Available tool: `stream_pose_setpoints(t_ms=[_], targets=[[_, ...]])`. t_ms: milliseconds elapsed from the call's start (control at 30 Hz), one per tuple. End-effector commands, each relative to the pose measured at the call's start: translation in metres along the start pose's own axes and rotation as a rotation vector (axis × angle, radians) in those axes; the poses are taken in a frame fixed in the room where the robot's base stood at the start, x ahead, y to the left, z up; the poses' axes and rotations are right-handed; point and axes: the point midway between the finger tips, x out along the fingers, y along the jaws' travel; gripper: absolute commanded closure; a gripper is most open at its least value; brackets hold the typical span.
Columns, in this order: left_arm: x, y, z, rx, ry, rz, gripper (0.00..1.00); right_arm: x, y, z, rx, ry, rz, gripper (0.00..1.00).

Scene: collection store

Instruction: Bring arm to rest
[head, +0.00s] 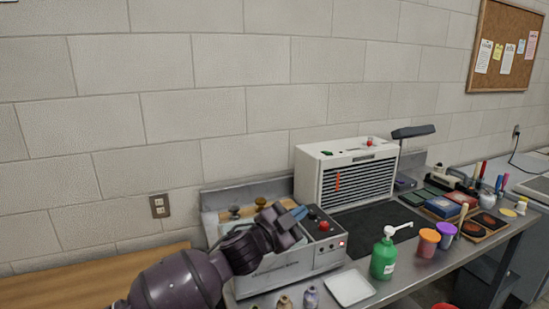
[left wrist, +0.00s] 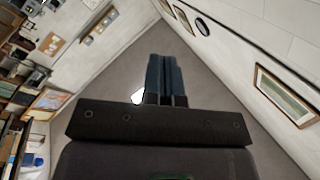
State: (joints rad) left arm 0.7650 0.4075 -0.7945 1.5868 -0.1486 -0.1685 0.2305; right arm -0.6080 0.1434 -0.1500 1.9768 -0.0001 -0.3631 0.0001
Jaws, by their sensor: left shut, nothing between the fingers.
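My left arm comes in from the lower left of the head view. Its left gripper (head: 299,212) is in front of a grey machine with a red button and hides part of its top. In the left wrist view the two dark blue fingers of the left gripper (left wrist: 166,60) lie side by side, shut, with nothing between them. That view looks out over the room's floor and walls. My right gripper is in neither view.
A metal bench holds the grey machine (head: 290,273), a white slatted unit (head: 345,172), a green pump bottle (head: 384,258), a white tray (head: 350,287) and orange and purple cups. A wooden surface (head: 95,280) lies at the lower left. A block wall stands close behind.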

Motion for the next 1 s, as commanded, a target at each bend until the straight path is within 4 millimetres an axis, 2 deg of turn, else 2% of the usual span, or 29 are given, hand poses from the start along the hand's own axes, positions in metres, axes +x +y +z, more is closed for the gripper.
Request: stream_pose_setpoints(t_ms=[267,467,767,1000], targets=[[-0.07,0.014,0.046,-0.159,-0.138,-0.134,1.0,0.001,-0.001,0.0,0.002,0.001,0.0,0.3],[-0.131,0.025,0.085,-0.281,-0.256,-0.225,1.0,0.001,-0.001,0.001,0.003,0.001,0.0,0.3],[-0.243,0.054,0.142,-0.482,-0.443,-0.367,1.0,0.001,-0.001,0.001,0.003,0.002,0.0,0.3],[-0.345,0.093,0.177,-0.604,-0.608,-0.477,1.0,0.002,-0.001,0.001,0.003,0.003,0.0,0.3]])
